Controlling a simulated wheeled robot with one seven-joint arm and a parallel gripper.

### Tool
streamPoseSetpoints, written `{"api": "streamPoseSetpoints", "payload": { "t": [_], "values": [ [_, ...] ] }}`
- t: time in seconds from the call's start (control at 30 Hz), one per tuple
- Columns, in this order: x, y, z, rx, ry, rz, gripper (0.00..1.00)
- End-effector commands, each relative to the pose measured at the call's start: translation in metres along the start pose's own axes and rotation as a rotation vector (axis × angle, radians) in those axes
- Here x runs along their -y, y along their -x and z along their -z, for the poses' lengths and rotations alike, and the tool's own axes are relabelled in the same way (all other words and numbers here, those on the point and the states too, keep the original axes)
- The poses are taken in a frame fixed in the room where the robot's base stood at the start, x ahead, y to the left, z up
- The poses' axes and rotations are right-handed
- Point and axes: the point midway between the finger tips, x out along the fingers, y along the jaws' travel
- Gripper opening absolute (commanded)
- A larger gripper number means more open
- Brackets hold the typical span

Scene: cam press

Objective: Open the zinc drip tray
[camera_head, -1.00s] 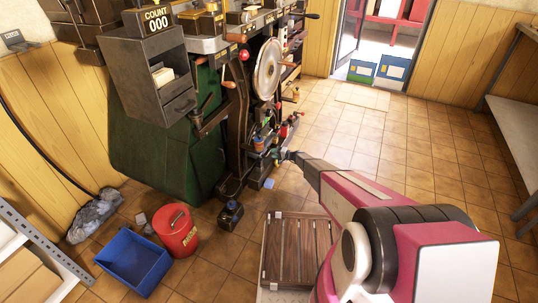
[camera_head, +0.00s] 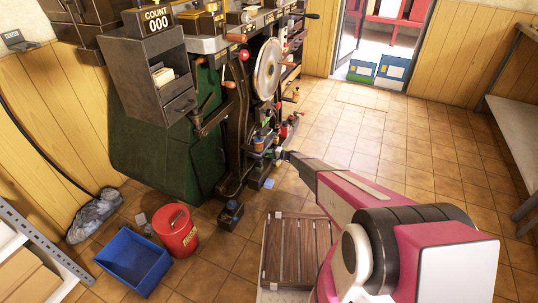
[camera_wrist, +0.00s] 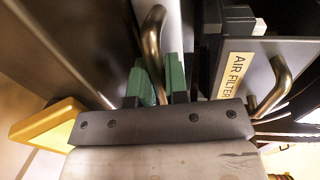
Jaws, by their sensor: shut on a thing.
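In the wrist view my gripper (camera_wrist: 158,86) has green fingertips closed around a curved brass-coloured bar handle (camera_wrist: 152,38). The handle stands by a plain grey metal face (camera_wrist: 70,35) on the left; this may be the zinc drip tray, but no label on it shows. How far the tray is open cannot be told. In the head view my gripper (camera_head: 279,155) is low at the right side of the dark press (camera_head: 235,140), and its fingertips are small and partly hidden.
A panel labelled AIR FILTER (camera_wrist: 236,75) with its own bent handle (camera_wrist: 270,90) is close right of my gripper. A yellow block (camera_wrist: 45,122) is at the left. A wooden slatted pallet (camera_head: 290,250), red bucket (camera_head: 176,235) and blue bin (camera_head: 135,262) stand on the floor. Tiles to the right are clear.

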Motion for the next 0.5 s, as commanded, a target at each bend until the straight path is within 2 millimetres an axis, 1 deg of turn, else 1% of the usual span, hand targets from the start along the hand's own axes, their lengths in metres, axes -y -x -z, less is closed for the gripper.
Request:
{"api": "streamPoseSetpoints", "payload": {
  "t": [0.17,0.27,0.5],
  "values": [
    [-0.006,0.03,-0.001,0.0,-0.001,0.0,0.0],
    [-0.012,0.056,-0.001,-0.001,-0.002,0.0,0.0],
    [-0.027,0.126,-0.001,-0.001,-0.001,0.0,0.0]
  ]
}}
